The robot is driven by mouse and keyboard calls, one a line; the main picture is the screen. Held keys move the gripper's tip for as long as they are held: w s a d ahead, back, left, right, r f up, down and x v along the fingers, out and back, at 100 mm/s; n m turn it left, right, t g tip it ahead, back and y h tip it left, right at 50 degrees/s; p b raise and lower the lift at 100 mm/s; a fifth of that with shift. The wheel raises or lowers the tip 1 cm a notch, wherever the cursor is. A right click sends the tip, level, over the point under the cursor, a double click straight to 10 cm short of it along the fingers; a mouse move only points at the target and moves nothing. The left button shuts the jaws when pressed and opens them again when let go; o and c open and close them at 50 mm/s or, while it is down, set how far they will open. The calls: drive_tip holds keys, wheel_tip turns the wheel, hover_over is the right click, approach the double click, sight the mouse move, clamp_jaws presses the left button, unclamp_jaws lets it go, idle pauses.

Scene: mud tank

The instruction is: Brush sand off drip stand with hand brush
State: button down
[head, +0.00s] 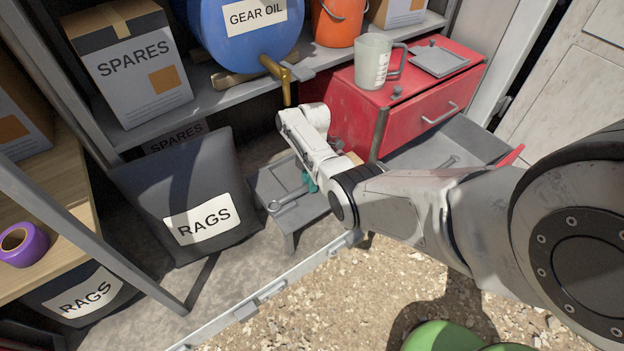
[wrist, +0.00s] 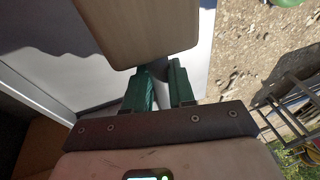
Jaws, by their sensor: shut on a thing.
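The drip stand (head: 270,184), a low dark grey stand, is under the drum's tap in the head view. A metal spanner (head: 288,201) lies across its top. My gripper (head: 310,182) is at the stand's right part, mostly hidden by my arm; a bit of teal finger shows. In the wrist view my gripper's green fingers (wrist: 160,80) are closed around part of the hand brush, whose flat pale wooden body (wrist: 138,25) shows just beyond them. A small tan bit of the brush (head: 353,158) shows beside my arm in the head view. Bristles and any sand are hidden or too small to tell.
A blue gear oil drum (head: 240,40) with a brass tap (head: 276,68) overhangs the stand. A red cabinet (head: 350,113) with a jug (head: 373,62) is close right of my wrist. A rags bag (head: 185,185) stands left. A metal sill (head: 270,288) borders open gravel in front.

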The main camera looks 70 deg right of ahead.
drive_tip(key=shift+w+a+r+p, duration=0.2)
drive_tip(key=shift+w+a+r, duration=0.15)
drive_tip(key=shift+w, duration=0.25)
drive_tip(key=shift+w+a+r+p, duration=0.2)
drive_tip(key=shift+w+a, duration=0.15)
drive_tip(key=shift+w, duration=0.3)
drive_tip(key=shift+w+a+r+p, duration=0.15)
drive_tip(key=shift+w+a+r, duration=0.2)
drive_tip(key=shift+w, duration=0.25)
drive_tip(key=shift+w+a+p, duration=0.3)
drive_tip(key=shift+w+a, duration=0.1)
drive_tip(key=shift+a, duration=0.3)
drive_tip(key=shift+w+a+p, duration=0.25)
drive_tip(key=shift+w+a, duration=0.1)
drive_tip(key=shift+a, duration=0.45)
